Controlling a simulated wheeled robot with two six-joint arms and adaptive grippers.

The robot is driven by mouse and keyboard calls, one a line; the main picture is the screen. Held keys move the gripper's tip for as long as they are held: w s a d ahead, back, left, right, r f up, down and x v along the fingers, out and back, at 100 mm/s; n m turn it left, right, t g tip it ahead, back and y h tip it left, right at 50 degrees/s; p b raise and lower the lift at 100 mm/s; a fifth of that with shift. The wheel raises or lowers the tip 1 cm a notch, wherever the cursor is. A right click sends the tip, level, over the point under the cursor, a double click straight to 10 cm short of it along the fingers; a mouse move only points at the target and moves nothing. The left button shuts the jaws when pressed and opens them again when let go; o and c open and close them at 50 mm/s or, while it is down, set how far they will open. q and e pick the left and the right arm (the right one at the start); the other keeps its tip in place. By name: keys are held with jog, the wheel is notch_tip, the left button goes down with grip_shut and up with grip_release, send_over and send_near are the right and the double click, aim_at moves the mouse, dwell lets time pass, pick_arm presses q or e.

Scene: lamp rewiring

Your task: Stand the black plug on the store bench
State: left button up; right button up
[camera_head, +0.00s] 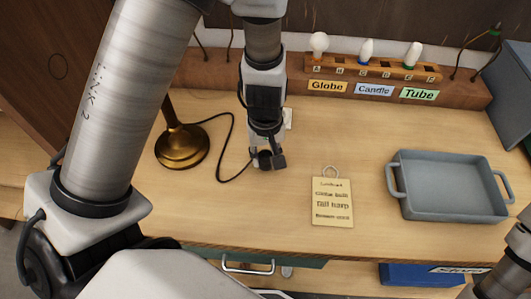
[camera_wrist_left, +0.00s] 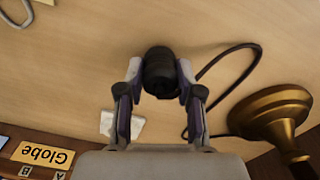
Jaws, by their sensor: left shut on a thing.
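The black plug (camera_wrist_left: 160,72) is between the fingers of my left gripper (camera_wrist_left: 158,92) in the left wrist view, with wooden bench top behind it. In the head view my left gripper (camera_head: 267,160) points down over the middle of the bench, shut on the plug, which is mostly hidden there. A black cord (camera_head: 233,150) runs from the plug toward the brass lamp base (camera_head: 182,148). I cannot tell whether the plug touches the bench. A blue surface (camera_head: 405,274) with a partly cut-off "Store" label (camera_head: 462,269) shows low at the right. My right gripper is out of view.
A grey tray (camera_head: 455,212) stands at the right. A note card (camera_head: 333,204) lies near the front edge. A bulb rack (camera_head: 372,68) with three bulbs stands at the back. A small white piece (camera_head: 288,118) is behind the gripper. Bench between card and tray is clear.

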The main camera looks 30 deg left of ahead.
aim_at(266, 154)
pick_arm(q)
jog(key=shift+f, duration=0.35)
jog(key=o, duration=1.2)
jog(key=shift+r, duration=0.15)
notch_tip(266, 154, up, 12)
jog(key=shift+f, duration=0.15)
